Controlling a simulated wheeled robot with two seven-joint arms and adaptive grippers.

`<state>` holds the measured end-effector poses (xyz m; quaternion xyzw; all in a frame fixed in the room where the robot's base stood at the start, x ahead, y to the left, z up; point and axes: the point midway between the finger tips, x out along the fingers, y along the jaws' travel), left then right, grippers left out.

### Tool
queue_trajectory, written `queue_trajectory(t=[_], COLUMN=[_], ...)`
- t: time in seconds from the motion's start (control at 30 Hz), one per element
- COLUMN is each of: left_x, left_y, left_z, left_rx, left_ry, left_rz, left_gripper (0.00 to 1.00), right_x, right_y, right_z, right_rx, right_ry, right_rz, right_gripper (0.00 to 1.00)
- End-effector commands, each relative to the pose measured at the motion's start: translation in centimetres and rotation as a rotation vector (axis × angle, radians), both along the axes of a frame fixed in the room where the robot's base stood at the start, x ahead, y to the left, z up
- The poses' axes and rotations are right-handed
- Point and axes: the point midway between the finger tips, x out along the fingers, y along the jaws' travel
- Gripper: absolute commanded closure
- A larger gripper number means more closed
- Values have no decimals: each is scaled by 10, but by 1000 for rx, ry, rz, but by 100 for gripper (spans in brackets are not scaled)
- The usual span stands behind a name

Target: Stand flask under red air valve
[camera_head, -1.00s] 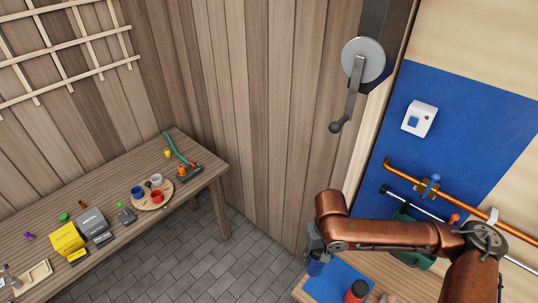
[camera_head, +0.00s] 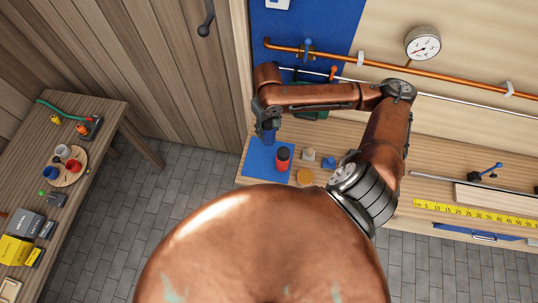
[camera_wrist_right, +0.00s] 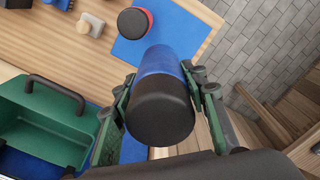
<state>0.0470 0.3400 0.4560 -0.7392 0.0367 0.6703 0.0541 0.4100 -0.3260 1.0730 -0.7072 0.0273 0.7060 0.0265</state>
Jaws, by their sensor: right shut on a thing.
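My right gripper (camera_head: 266,122) is shut on a blue flask with a black cap (camera_wrist_right: 160,105); its two fingers grip it from both sides in the wrist view. In the head view the blue flask (camera_head: 267,137) hangs from the gripper above the blue mat, left of the red flask. The red flask with a black cap (camera_head: 282,158) stands on the blue mat (camera_head: 262,165); it also shows in the wrist view (camera_wrist_right: 134,22). The red valve handle (camera_head: 333,72) sits on the thin silver pipe behind my right arm. My left gripper is not in view.
A blue-handled valve (camera_head: 308,46) sits on the copper pipe (camera_head: 385,62), with a gauge (camera_head: 423,43) further right. A green toolbox (camera_wrist_right: 40,130) stands on the bench close to the held flask. Small blocks and a yellow ruler (camera_head: 475,212) lie further right.

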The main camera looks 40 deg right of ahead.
Motion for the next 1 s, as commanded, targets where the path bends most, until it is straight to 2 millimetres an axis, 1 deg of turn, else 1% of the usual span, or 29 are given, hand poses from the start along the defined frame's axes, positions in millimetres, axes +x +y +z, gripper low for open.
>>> queue_trajectory(t=[0.07,0.13,0.4,0.53,0.63,0.87,1.0], left_x=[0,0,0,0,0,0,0], left_y=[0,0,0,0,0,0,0], left_z=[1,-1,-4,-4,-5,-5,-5], left_rx=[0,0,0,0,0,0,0], left_ry=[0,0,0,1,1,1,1], left_rz=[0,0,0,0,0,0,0], left_gripper=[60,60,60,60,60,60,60], right_x=[-2,-2,-2,-2,-1,-1,-1], right_y=[-2,-2,-1,-2,-2,-1,-2], right_z=[-9,-24,-93,-121,-133,-149,-169], right_rx=[0,0,0,-1,0,0,-1], right_ry=[4,6,5,4,1,1,2], right_rz=[-2,-2,-2,-2,-1,-1,-2], right_gripper=[94,94,94,94,94,94,94])
